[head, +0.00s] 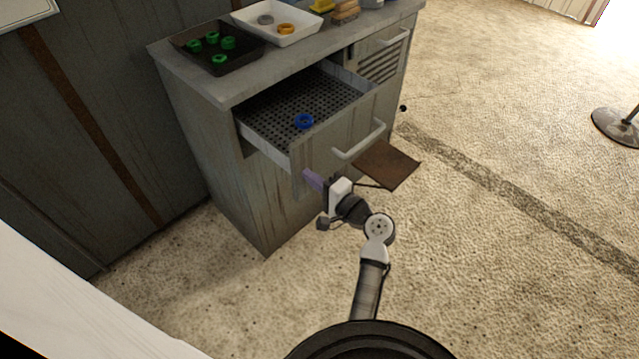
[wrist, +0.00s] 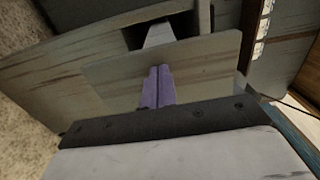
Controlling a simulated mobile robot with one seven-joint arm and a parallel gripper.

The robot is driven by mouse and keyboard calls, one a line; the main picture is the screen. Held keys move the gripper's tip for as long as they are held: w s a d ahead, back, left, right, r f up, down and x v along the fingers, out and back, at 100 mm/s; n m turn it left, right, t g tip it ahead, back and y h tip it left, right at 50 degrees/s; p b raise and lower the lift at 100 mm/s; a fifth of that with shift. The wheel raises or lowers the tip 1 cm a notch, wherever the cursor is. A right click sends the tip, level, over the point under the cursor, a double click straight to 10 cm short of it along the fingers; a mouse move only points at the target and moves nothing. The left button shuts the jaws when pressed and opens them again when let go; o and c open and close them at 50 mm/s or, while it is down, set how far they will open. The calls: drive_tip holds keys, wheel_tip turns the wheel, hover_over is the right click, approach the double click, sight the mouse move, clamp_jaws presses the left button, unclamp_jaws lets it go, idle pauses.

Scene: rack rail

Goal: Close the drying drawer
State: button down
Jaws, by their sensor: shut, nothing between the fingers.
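The drying drawer (head: 333,140) is pulled out of the grey wooden cabinet (head: 233,170), with its perforated black base showing. A blue ring (head: 303,121) lies in it near the front. The drawer has a white bar handle (head: 359,140) on its front. My gripper (head: 312,180) is shut and empty, its purple fingertips at the lower left part of the drawer front. In the wrist view the shut fingers (wrist: 158,82) point at the drawer front (wrist: 200,65); I cannot tell whether they touch it.
On the cabinet top are a black tray (head: 222,68) with several green rings and a white tray (head: 300,36) with a grey and an orange ring. A slatted door (head: 380,65) is beside the drawer. A brown panel (head: 388,165) juts out below the handle. Carpet in front is clear.

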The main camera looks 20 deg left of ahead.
sight(255, 134)
drive_tip(key=b+x, duration=0.4)
drive_tip(key=x, duration=1.7)
drive_tip(key=shift+s+f, duration=0.1)
drive_tip(key=shift+f, duration=0.05)
drive_tip(key=shift+w+a, duration=0.2)
drive_tip(key=shift+a, duration=0.25)
drive_tip(key=shift+r, duration=0.3)
